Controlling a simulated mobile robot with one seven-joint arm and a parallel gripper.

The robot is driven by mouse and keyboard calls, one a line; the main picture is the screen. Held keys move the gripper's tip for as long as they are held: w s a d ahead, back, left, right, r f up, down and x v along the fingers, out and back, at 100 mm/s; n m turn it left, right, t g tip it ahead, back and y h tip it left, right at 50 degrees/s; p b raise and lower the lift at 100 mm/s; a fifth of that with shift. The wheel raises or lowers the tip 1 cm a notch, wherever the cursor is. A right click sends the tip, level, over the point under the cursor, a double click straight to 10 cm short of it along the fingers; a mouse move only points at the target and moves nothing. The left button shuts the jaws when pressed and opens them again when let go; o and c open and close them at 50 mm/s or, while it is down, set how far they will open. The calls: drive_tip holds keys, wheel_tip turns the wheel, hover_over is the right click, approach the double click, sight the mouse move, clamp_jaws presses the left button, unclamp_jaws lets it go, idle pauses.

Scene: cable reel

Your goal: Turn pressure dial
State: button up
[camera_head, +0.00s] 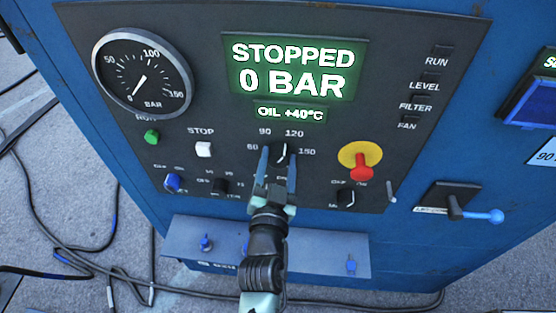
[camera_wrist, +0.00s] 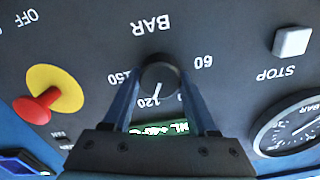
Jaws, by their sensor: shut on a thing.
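The pressure dial (camera_head: 280,150) is a round black knob on the dark control panel, with 60, 90, 120 and 150 marked around it. In the wrist view, which is upside down, the dial (camera_wrist: 160,74) sits between my fingers. Its white pointer line points close to the 120 mark. My gripper (camera_head: 278,158) is shut on the dial, one blue finger on each side. The 90 mark is hidden in the wrist view. The display (camera_head: 293,68) reads STOPPED, 0 BAR, and the round gauge (camera_head: 142,72) needle is near zero.
A red knob on a yellow disc (camera_head: 361,158) is right of the dial. A white STOP button (camera_head: 204,149), a green button (camera_head: 152,137) and blue and black selector knobs are around it. A ledge with small blue valves (camera_head: 206,243) juts out below. Cables lie on the floor.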

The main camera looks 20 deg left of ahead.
drive_tip(key=shift+n, duration=0.4)
drive_tip(key=n, duration=0.5)
drive_tip(key=shift+n, duration=0.3)
drive_tip(key=n, duration=0.5)
drive_tip(key=shift+a+p, duration=0.1)
drive_tip(key=shift+p, duration=0.25)
drive_tip(key=shift+n, duration=0.3)
drive_tip(key=o, duration=1.4)
drive_tip(key=shift+b+v, duration=1.6)
drive_tip(key=shift+v, duration=4.95)
